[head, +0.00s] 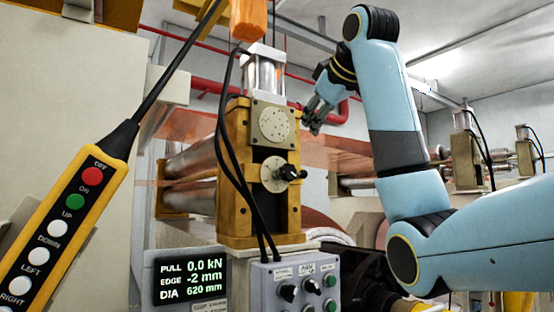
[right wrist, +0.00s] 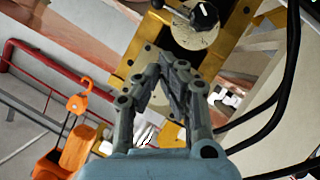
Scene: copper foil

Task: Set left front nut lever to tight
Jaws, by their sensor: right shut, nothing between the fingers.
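A yellow roller stand (head: 236,160) stands mid-picture in the head view. On its front, a black lever (head: 290,172) sits on a round pale dial (head: 271,180). A black lever on a pale round plate (right wrist: 197,36) also shows at the top of the right wrist view, its black arm (right wrist: 204,13) near the upper edge. I cannot tell whether it is the left front nut lever, or its setting. My right gripper (head: 314,122) is shut and empty, up and right of the lever. In the right wrist view my right gripper (right wrist: 168,68) points toward the yellow stand, below the plate. My left gripper is out of view.
A yellow pendant (head: 62,225) hangs at the left. Black cables (head: 228,150) run down the stand to a grey control box (head: 296,285) beside a display (head: 190,279). An orange hook (right wrist: 78,103) shows in the right wrist view. Copper foil (head: 345,150) stretches behind the stand.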

